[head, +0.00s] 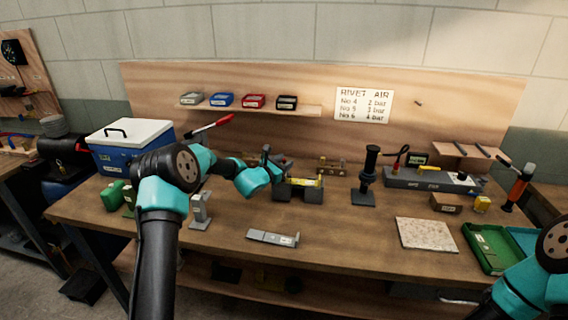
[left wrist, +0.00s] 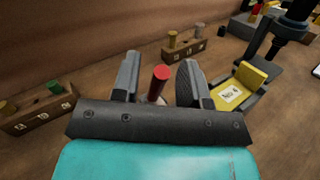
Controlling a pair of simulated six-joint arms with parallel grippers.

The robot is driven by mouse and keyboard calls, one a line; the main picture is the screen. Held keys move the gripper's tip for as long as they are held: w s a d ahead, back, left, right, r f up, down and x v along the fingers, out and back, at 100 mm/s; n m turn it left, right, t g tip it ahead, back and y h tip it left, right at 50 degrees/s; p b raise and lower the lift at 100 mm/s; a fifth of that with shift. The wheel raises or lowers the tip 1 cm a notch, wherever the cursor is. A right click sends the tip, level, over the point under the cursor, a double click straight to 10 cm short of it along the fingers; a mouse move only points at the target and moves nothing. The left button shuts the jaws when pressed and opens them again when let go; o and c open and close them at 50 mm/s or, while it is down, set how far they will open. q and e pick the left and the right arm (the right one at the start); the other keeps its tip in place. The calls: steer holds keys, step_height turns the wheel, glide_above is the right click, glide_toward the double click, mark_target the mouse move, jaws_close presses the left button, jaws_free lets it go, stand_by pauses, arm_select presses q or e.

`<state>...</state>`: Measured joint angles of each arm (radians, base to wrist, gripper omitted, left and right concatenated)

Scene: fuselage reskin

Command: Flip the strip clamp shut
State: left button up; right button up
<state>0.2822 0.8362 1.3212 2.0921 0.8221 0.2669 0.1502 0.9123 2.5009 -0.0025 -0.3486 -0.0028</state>
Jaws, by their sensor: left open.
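My left gripper (head: 270,160) is open over the middle of the bench, beside a dark block fixture (head: 298,194) that holds a yellow piece (head: 306,182). The clamp's base is hidden behind the gripper body. The yellow piece (left wrist: 238,84) lies just right of the fingers there. My right arm shows at the lower right of the head view; its gripper is out of frame.
A red-handled lever (head: 210,127) rises behind my left arm. A black upright tool (head: 367,178) stands right of the fixture. A grey flat piece (head: 273,238) lies in front. A speckled plate (head: 426,234) and a green tray (head: 478,248) are at right. Small peg blocks (left wrist: 187,46) stand behind.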

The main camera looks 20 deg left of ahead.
arm_select(q)
steer(key=shift+s+a, duration=0.1)
steer(key=r+v, duration=0.1)
steer(key=v, duration=1)
steer(key=shift+s+a+f, duration=0.15)
steer(key=shift+s+f, duration=0.2)
steer(key=shift+f, duration=0.1)
